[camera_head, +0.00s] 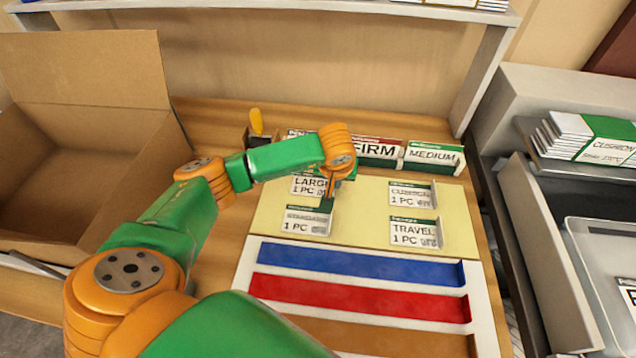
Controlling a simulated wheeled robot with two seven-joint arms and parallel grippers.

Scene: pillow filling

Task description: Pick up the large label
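The large label (308,185) is a white card with a green top edge, reading "LARG" and "1 PC". It stands on the pale yellow board (366,213), at its back left. My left gripper (328,203) reaches over from the left and points down at the label's right end, covering part of it. Whether its fingers touch the label, or are open or shut, I cannot tell. The standard label (303,223) is just in front, close to the fingertips. My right gripper is not in view.
Cushion (411,194) and travel (414,233) labels stand on the board's right. Firm (376,150) and medium (433,157) card stacks line the back. Blue (360,265) and red (360,298) strips lie in front. An open cardboard box (90,70) stands left; grey trays (545,250) stand right.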

